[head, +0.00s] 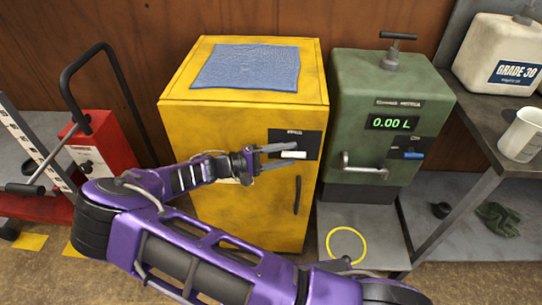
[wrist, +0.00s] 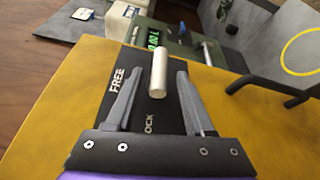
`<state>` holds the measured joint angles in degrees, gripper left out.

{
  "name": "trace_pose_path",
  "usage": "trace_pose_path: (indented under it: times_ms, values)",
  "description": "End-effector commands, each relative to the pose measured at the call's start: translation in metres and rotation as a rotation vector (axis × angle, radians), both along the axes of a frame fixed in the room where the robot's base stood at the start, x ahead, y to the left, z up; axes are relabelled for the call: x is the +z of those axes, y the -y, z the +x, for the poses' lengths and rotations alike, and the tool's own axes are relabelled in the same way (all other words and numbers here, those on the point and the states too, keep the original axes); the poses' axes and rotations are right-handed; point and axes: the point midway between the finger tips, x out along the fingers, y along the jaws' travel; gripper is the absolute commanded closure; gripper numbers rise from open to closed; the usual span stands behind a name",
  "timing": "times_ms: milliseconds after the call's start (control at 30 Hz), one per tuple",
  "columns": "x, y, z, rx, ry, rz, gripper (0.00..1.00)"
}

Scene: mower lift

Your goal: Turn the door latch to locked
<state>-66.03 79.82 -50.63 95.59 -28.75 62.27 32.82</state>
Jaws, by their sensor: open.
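The door latch is a short white bar (head: 293,154) on a black plate (head: 309,142) at the upper right of the yellow cabinet's door. In the head view the bar lies about level. In the wrist view the latch bar (wrist: 158,75) stands between my fingertips, with a visible gap on either side. The plate reads FREE on the left and a partly hidden word ending in OCK below the bar. My gripper (wrist: 159,88) is open, with its fingers straddling the bar; it also shows in the head view (head: 280,157). Contact is not visible.
The yellow cabinet (head: 225,215) has a black door handle (head: 297,195) below the latch and a blue cloth (head: 247,67) on top. A green dispenser (head: 365,130) stands close on the right, with a metal bench (head: 470,75) beyond. A red machine (head: 102,145) stands at left.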

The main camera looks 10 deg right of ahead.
Motion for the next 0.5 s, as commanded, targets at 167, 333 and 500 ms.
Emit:
trace_pose_path:
  times_ms: [167, 333, 500]
  values:
    - [0.002, -0.025, -0.004, 0.005, 0.001, 0.002, 0.47]
    - [0.004, -0.066, -0.012, 0.004, 0.0, 0.004, 0.47]
    - [0.006, -0.107, -0.02, 0.004, 0.0, 0.004, 0.47]
